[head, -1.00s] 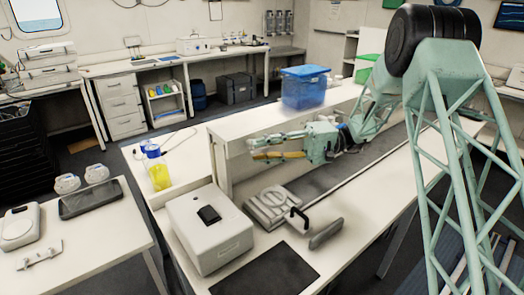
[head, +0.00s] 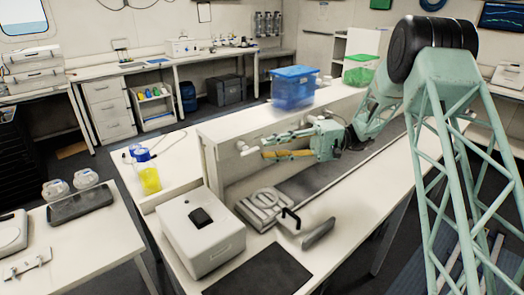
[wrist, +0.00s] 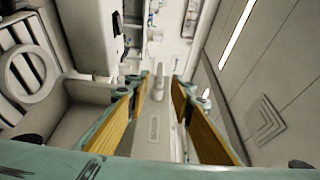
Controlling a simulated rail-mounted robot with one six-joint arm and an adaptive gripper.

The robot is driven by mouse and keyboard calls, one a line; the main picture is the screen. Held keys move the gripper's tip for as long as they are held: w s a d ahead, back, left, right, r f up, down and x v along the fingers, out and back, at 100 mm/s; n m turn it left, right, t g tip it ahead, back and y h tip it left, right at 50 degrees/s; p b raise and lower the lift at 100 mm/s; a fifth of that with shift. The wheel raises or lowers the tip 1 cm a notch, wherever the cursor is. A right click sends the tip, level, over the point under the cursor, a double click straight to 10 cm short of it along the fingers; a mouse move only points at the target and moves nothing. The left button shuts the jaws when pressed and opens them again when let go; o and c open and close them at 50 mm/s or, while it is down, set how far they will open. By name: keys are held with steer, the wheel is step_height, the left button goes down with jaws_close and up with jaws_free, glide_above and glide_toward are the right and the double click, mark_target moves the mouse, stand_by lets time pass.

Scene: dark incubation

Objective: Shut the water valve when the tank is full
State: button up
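My gripper (head: 266,148) is held level beside the raised shelf wall of the middle bench, open, with its orange-padded fingers apart. In the wrist view the gripper (wrist: 160,80) shows nothing between its fingertips. A small white knob-like fitting (head: 246,148) is on the shelf wall just past the fingertips; I cannot tell if it is the water valve, or whether it is turned.
A pale box (head: 202,232), a dark mat (head: 258,273) and a grey device with a black handle (head: 268,208) lie on the bench in front of the gripper. A blue crate (head: 294,88) and a green-lidded box (head: 361,70) stand on the shelf behind.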

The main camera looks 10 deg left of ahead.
steer(key=shift+w+d, duration=0.35)
steer(key=shift+d, duration=0.2)
steer(key=s+d+r+m+t+h, duration=0.15)
steer(key=s+d+r+h, duration=0.35)
steer(key=s, duration=0.6)
steer(key=s+d+r+m+t+h, duration=0.1)
steer(key=s+d+r+t+h, duration=0.2)
steer(key=s+d+r, duration=0.6)
steer(key=s+d+f+m+t+h, duration=0.1)
steer(key=s+d+m+t+h, duration=0.1)
steer(key=s+d, duration=0.8)
steer(key=s+d+f+m+t+h, duration=0.1)
steer(key=s+d+t+h, duration=0.4)
steer(key=s+d, duration=0.6)
steer(key=s+t, duration=0.2)
steer(key=s, duration=0.3)
steer(key=shift+d+f+m+h, duration=0.2)
steer(key=shift+m+h, duration=0.1)
steer(key=shift+m, duration=0.05)
